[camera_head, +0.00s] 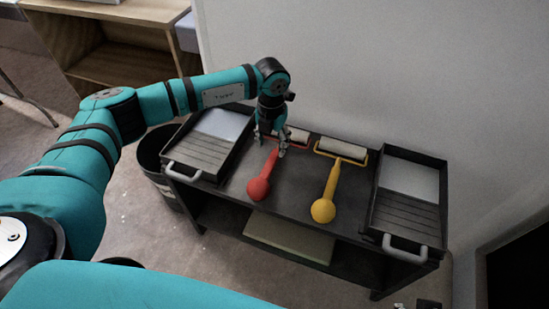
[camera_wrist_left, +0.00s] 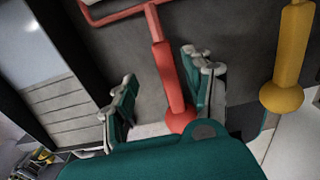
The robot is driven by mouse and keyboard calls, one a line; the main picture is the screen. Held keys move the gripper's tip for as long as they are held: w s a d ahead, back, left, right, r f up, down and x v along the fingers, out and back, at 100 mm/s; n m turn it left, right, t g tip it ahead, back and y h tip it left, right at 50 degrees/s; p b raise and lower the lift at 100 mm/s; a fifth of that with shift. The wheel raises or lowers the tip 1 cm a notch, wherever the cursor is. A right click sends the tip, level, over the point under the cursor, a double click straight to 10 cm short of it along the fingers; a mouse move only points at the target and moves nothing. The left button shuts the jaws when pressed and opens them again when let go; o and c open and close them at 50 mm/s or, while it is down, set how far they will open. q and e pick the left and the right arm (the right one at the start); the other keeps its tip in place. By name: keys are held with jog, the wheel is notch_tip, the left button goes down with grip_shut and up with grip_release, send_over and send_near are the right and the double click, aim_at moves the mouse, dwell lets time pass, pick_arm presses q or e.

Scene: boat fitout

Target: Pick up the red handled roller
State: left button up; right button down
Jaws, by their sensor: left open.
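The red handled roller (camera_head: 262,178) lies on the dark cart top (camera_head: 290,186), its round handle end toward the front and its pale roller toward the wall. My left gripper (camera_head: 270,146) is over the red roller, near its neck, with the fingers apart. In the left wrist view the red handle (camera_wrist_left: 167,75) runs between the two open fingers of the left gripper (camera_wrist_left: 162,95), and neither finger visibly grips it. The handle's lower end is partly hidden by my gripper body. My right gripper is not in view.
A yellow handled roller (camera_head: 329,190) lies to the right of the red one. Black paint trays stand at the left (camera_head: 201,155) and right (camera_head: 412,181) ends of the cart. A dark bin (camera_head: 148,160) stands left of the cart, and a wall rises behind it.

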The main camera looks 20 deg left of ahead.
aim_at(275, 154)
pick_arm(q)
jog(key=f, duration=0.2)
jog(key=f+b, duration=0.1)
jog(key=f, duration=0.1)
jog(key=shift+d+f, duration=0.1)
jog(key=shift+d, duration=0.25)
jog(key=shift+w+f, duration=0.1)
jog(key=shift+f, duration=0.55)
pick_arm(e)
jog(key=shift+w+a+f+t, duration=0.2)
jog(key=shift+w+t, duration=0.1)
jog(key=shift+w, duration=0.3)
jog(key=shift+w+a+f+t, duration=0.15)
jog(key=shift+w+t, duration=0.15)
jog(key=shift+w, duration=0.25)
pick_arm(q)
jog(key=shift+c, duration=0.3)
jog(key=shift+r, duration=0.1)
grip_shut()
